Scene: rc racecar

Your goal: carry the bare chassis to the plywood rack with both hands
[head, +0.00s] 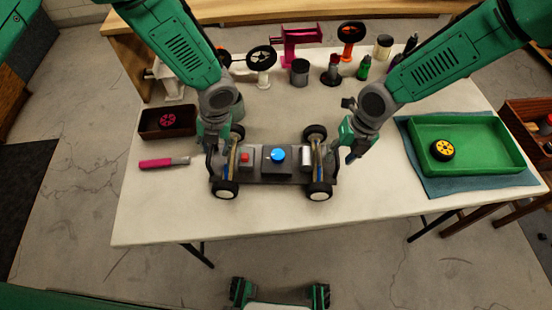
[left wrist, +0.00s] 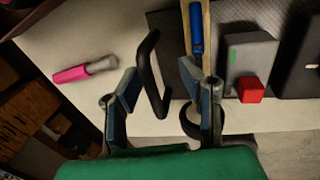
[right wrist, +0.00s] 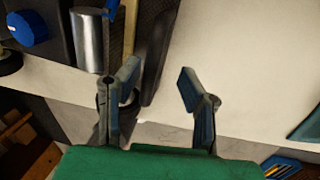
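The chassis (head: 268,180) sits on the white table in the head view, with four wheels, a blue knob, a red block and a silver cylinder on it. My left gripper (head: 213,143) is at its left end. In the left wrist view its fingers (left wrist: 166,92) are apart, with the chassis's black side handle (left wrist: 150,72) between them, not visibly clamped. My right gripper (head: 347,150) is at the right end. In the right wrist view its fingers (right wrist: 160,76) are apart, with a dark bar (right wrist: 158,55) near the left finger. I cannot identify the plywood rack for certain.
A pink-handled tool (head: 160,163) and a dark bin (head: 166,124) lie left. A green tray (head: 480,165) with a yellow wheel is right. Stands, cups and bottles line the back. A wooden bench (head: 240,12) is behind. The table's front strip is clear.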

